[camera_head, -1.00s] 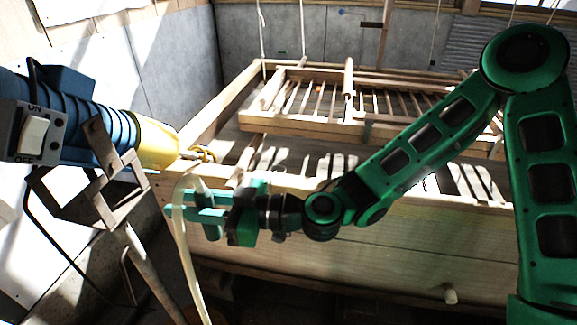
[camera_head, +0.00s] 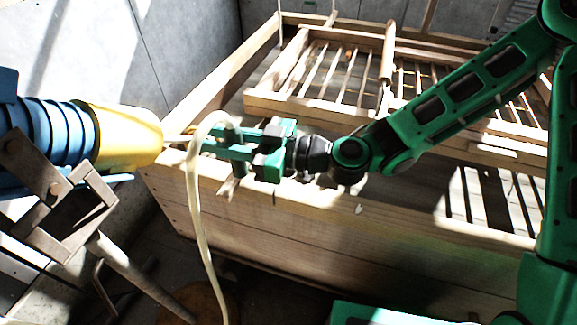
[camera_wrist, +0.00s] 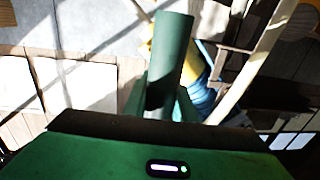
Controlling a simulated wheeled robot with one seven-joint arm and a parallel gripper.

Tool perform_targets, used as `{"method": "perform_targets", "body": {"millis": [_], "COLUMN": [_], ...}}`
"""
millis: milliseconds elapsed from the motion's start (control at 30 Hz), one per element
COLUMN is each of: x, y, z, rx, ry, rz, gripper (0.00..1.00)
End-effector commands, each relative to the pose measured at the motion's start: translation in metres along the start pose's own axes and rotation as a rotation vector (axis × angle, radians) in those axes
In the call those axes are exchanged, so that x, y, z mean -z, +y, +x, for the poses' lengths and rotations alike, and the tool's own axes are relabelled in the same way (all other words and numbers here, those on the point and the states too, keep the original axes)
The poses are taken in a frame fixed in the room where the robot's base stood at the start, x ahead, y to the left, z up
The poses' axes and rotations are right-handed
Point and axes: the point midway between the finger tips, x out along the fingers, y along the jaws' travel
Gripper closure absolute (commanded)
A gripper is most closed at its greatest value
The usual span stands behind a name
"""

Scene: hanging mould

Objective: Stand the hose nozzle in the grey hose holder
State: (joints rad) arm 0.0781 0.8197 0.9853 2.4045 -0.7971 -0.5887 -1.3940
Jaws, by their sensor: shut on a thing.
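The hose nozzle is a dark green tube (camera_head: 238,168), also large in the wrist view (camera_wrist: 172,55). My gripper (camera_head: 215,143) is shut on it and holds it roughly upright in the air, near the left end of the wooden frame. The green fingers lie on either side of the tube in the wrist view. A cream hose (camera_head: 195,205) arches over at the nozzle's top and hangs down past the gripper's left side; it also shows in the wrist view (camera_wrist: 258,62). I cannot make out a grey hose holder with certainty in either view.
A blue machine with a yellow end (camera_head: 125,137) is close left of my gripper, on a metal stand (camera_head: 62,205). A large wooden vat (camera_head: 300,235) with slatted racks lies behind and below my arm. Grey walls (camera_head: 185,50) stand behind.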

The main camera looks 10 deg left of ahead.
Motion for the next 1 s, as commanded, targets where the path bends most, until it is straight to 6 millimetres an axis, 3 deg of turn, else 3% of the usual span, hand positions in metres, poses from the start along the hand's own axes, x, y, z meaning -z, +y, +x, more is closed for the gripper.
{"method": "perform_targets", "body": {"millis": [600, 867, 1000], "x": [-0.062, -0.074, -0.090], "y": [0.078, 0.086, 0.086], "z": [-0.067, -0.075, -0.074], "rx": [-0.003, 0.001, 0.003], "ry": [0.001, 0.001, 0.002], "rz": [0.002, 0.003, 0.005], "gripper": [1.00, 1.00, 1.00]}}
